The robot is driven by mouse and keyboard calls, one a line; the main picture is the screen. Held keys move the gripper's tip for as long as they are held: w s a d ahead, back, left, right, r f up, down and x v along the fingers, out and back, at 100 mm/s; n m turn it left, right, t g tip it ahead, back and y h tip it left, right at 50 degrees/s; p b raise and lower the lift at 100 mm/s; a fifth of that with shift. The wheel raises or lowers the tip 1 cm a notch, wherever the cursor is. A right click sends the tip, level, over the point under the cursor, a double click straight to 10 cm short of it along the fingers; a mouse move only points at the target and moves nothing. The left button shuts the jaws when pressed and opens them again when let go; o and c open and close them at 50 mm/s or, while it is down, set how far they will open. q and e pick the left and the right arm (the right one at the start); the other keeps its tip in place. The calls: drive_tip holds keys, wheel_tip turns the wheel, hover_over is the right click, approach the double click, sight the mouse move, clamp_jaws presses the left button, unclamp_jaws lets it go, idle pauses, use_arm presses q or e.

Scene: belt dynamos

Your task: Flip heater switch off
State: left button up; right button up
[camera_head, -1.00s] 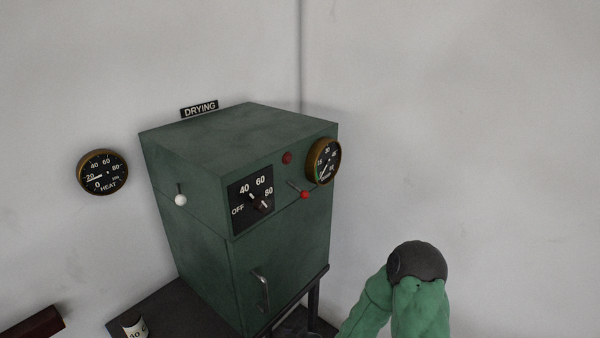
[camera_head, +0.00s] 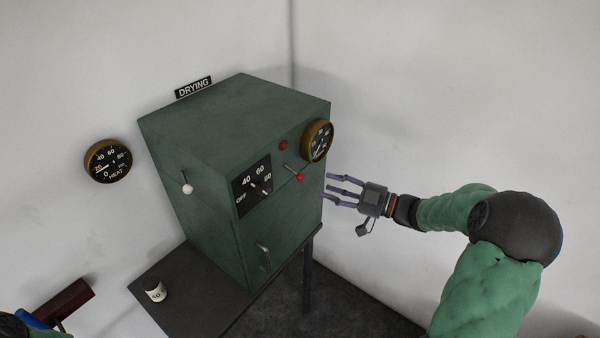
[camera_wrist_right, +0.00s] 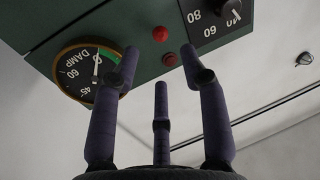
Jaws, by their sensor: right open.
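The green drying cabinet (camera_head: 215,135) carries two levers. One with a white knob (camera_head: 188,189) is on its left face; one with a red knob (camera_head: 300,177) is on its front, and that red knob also shows in the wrist view (camera_wrist_right: 160,34). I cannot tell which is the heater switch. A black dial plate (camera_head: 252,186) marked OFF, 40, 60, 80 is on the front. My right gripper (camera_head: 338,189) is open and empty, right of the cabinet front, its fingers pointing at it. In the wrist view its fingers (camera_wrist_right: 160,85) spread below the red knob, apparently apart from it.
A brass-rimmed gauge (camera_head: 317,141) sits at the cabinet's upper right front, close to my fingers, and reads DAMP in the wrist view (camera_wrist_right: 84,72). A HEAT gauge (camera_head: 108,161) is on the left wall. A small labelled jar (camera_head: 155,289) stands on the dark table (camera_head: 190,310).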

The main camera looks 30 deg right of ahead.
sight(300, 176)
drive_tip(key=p+x, duration=0.1)
drive_tip(key=x, duration=0.8)
drive_tip(key=shift+w+a, duration=0.15)
drive_tip(key=shift+w, duration=0.05)
